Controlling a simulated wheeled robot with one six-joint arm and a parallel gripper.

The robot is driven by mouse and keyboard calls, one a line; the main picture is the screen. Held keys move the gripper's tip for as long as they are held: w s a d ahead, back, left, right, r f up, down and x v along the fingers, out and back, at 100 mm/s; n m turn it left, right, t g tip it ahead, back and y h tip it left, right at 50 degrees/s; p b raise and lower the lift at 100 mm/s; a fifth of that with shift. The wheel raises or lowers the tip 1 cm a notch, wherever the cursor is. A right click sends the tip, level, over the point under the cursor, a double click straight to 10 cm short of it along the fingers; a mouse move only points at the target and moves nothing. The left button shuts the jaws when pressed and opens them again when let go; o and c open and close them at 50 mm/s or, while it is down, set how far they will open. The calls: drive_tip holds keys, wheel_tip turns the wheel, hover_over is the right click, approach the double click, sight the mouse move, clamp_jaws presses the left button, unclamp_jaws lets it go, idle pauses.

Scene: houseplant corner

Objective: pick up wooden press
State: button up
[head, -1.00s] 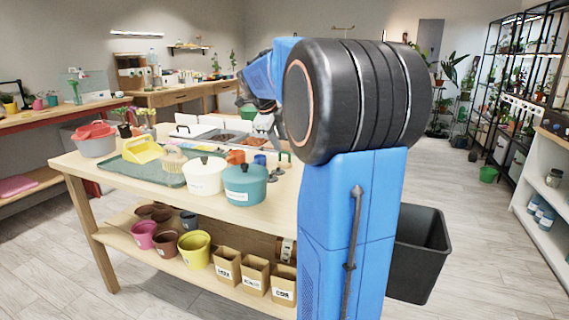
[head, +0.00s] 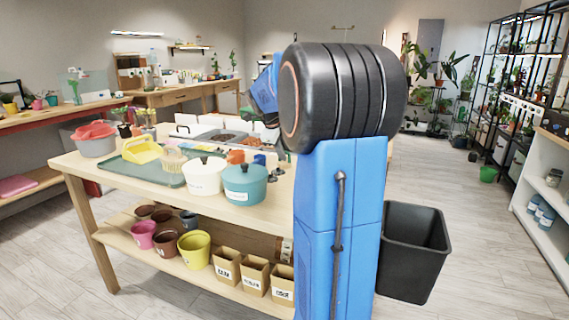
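I cannot make out a wooden press for certain. A pale tan, brush-like object (head: 173,159) stands on the green tray (head: 135,170) on the wooden table (head: 110,182), beside a yellow scoop-like container (head: 142,151). Small orange, blue and dark pieces lie behind the teal pot (head: 245,186), partly hidden by it and by my arm. My gripper is out of sight behind my own arm, so its fingers and anything in them are hidden.
A white lidded pot (head: 204,177) stands beside the teal pot. Pots and labelled boxes (head: 227,265) fill the lower shelf. A black bin (head: 413,250) stands at right; the floor beyond is clear.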

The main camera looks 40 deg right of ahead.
clamp_jaws()
